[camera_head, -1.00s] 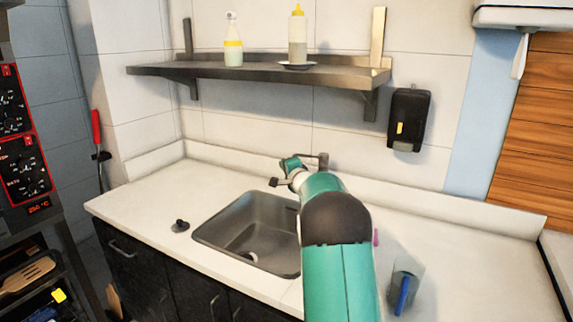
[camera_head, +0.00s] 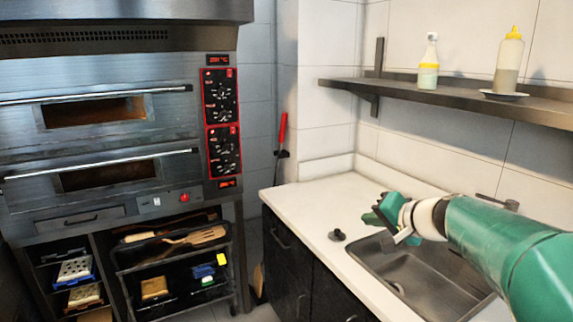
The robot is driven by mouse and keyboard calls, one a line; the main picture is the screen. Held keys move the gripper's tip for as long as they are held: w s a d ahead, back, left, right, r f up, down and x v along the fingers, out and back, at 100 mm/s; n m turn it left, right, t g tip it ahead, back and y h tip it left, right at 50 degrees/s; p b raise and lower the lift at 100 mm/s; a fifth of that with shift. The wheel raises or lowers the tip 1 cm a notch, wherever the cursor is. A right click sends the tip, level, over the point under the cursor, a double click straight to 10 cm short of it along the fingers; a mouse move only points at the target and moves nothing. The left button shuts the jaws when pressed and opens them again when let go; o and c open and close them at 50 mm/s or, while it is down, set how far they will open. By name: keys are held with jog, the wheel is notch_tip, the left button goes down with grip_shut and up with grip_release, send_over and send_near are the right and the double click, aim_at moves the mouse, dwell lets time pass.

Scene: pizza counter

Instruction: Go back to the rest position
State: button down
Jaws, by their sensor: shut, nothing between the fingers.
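My gripper (camera_head: 388,224) is at the end of my green and white arm, which reaches in from the lower right. It is above the far left part of the steel sink (camera_head: 420,272) and the white counter (camera_head: 330,199). It is shut and nothing shows in it. The gripper is small in the picture and partly overlaps the sink's rim. A small dark stopper (camera_head: 337,235) lies on the counter to the left of the gripper, apart from it.
A double oven (camera_head: 100,130) stands on the left, with a rack (camera_head: 175,262) of tools below. A steel shelf (camera_head: 455,97) holds a spray bottle (camera_head: 428,68) and a yellow-capped bottle (camera_head: 509,60). A faucet (camera_head: 495,202) stands behind the sink. A red-handled tool (camera_head: 282,130) is near the wall.

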jog(key=s+a+f+n+g+h, duration=0.1)
jog(key=s+a+f+n+g, duration=0.15)
jog(key=s, duration=0.45)
jog(key=s+a+f+n+g, duration=0.1)
jog(key=s+a, duration=0.3)
jog(key=s, duration=0.2)
jog(key=s+d+f+n+g+h, duration=0.1)
jog(key=s+f+h, duration=0.1)
jog(key=s, duration=0.5)
jog(key=s+d+f+n+h, duration=0.1)
jog(key=s+f+h, duration=0.2)
jog(key=s, duration=0.5)
jog(key=shift+s+d+f+g, duration=0.15)
jog(key=shift+d+f+g, duration=0.25)
jog(key=shift+f, duration=0.3)
